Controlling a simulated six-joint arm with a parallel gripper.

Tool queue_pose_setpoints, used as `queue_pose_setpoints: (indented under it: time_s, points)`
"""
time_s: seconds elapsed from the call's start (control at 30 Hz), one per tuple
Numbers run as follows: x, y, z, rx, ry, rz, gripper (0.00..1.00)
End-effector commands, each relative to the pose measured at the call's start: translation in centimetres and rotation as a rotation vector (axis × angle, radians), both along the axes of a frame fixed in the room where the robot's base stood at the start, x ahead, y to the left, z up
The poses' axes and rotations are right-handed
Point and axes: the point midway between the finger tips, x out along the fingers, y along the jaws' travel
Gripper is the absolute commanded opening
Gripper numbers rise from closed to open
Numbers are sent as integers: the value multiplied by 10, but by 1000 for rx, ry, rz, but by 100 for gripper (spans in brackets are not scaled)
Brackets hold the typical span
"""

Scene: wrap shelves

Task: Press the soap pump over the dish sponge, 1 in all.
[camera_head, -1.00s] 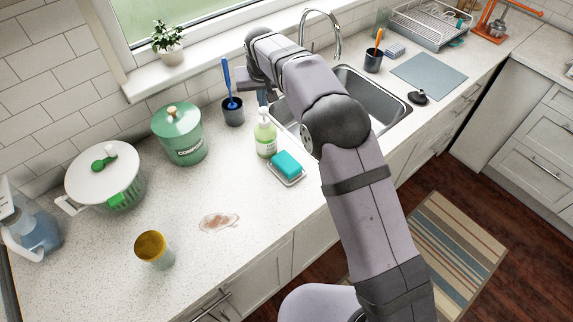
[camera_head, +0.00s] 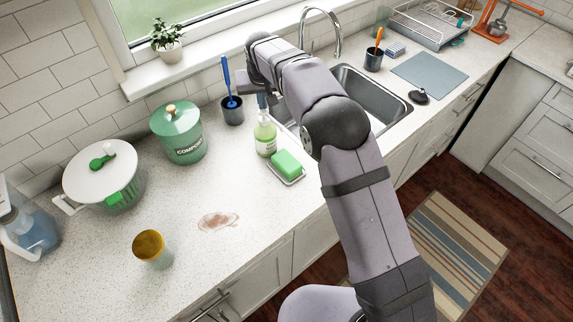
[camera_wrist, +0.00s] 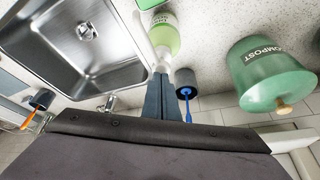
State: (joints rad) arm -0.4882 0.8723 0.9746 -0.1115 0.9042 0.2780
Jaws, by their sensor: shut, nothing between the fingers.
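The soap pump (camera_head: 265,141), a clear bottle of green liquid with a pale label, stands upright on the counter beside the sink. The dish sponge (camera_head: 287,162) is green and lies on a small pale dish (camera_head: 293,180) just in front of the bottle. My gripper (camera_head: 262,102) is shut and empty, fingertips pointing down at the top of the pump and seemingly touching it. The pump head is mostly hidden by the fingers. In the wrist view the closed fingers (camera_wrist: 159,78) meet the top of the bottle (camera_wrist: 165,35); a green edge of the sponge shows at the top.
A dark cup with a blue brush (camera_head: 232,110) and a green compost bin (camera_head: 180,140) stand left of the bottle. The sink (camera_head: 365,95) and faucet (camera_head: 322,25) are to the right. A brown stain (camera_head: 218,221) and a yellow-topped cup (camera_head: 150,248) lie nearer the front.

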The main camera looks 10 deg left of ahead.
Motion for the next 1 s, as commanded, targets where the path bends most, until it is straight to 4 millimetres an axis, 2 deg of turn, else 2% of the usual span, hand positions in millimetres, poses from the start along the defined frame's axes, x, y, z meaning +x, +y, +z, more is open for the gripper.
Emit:
queue_pose_setpoints:
  time_s: [0.23,0.5,1.0]
  points:
    - [-1,-1,-12,-3,7,0,0]
    - [-2,-1,-10,-4,7,-1,0]
    - [-1,-1,13,-3,7,0,0]
